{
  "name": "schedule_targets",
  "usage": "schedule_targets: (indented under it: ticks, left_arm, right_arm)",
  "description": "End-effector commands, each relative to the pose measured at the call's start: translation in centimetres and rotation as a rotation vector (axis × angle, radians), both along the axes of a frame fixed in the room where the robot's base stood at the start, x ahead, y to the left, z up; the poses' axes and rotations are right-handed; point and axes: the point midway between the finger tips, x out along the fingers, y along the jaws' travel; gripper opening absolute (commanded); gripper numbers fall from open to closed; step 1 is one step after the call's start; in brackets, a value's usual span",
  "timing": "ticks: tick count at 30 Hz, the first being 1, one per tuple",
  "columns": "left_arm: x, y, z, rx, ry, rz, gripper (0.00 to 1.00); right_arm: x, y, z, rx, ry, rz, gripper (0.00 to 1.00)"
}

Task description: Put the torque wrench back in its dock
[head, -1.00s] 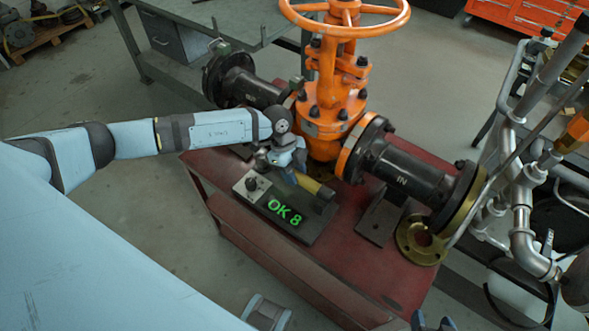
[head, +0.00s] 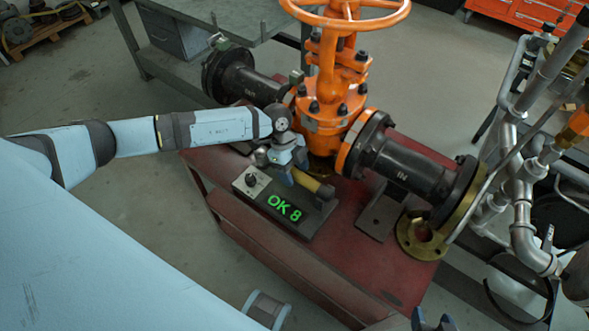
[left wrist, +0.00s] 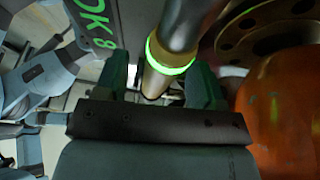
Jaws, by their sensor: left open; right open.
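The torque wrench (head: 312,184) shows its yellow-brown grip lying along the back of a dark dock box (head: 306,222) with a green "OK 8" display and a black knob. In the left wrist view its grey shaft (left wrist: 182,22) has a glowing green ring, and the display is at the upper left. My left gripper (left wrist: 168,88) is open, its two fingers on either side of the wrench's tan grip; I cannot tell whether they touch it. In the head view it hides part of the wrench. My right gripper (head: 432,322) is open, at the bottom edge, away from the wrench.
The orange gate valve (head: 330,90) with its handwheel and black flanged pipe (head: 405,170) stands close behind the dock on the red bench (head: 375,270). A brass flange ring (head: 418,238) lies at the right. Grey pipework (head: 522,205) stands further right.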

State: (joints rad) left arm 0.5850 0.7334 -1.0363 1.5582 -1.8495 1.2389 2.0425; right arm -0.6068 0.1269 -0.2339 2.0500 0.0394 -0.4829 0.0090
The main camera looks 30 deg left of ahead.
Motion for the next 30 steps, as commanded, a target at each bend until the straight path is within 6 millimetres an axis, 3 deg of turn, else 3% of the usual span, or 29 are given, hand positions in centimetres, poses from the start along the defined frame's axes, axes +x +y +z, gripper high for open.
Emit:
schedule_targets:
  ticks: [7, 21, 30]
  left_arm:
    - [0.3, 0.8, 1.8, 0.0, -0.001, 0.002, 0.63]
    - [1.6, 4.4, 10.9, 0.0, -0.003, 0.0, 0.63]
    - [1.9, 5.1, 12.8, -0.001, -0.001, 0.0, 0.63]
  right_arm:
    - [0.0, 0.1, 0.2, 0.004, -0.001, -0.003, 0.59]
    - [0.3, 0.4, 0.9, 0.014, -0.007, -0.009, 0.59]
    - [0.3, 0.1, 0.8, 0.003, -0.008, -0.003, 0.59]
